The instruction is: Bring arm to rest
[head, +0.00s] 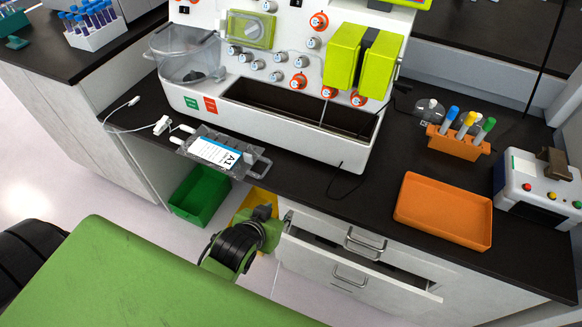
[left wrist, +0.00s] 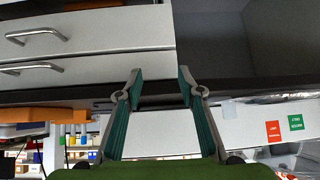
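My left arm comes in low in the head view, and its wrist stands in front of the bench's front edge. My left gripper (left wrist: 160,76) shows best in the left wrist view. Its two fingers are apart with nothing between them. In the head view the left gripper (head: 286,218) is small and mostly hidden behind the wrist, beside the drawers and apart from the bench objects. My right gripper is in neither view.
A fluid bag labelled A1 (head: 218,152) lies at the bench edge by the cell processor (head: 290,132). An orange tray (head: 445,212), a tube rack (head: 458,145) and a small device (head: 537,190) stand right. A drawer (head: 360,262) is ajar. A green bin (head: 198,197) stands below.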

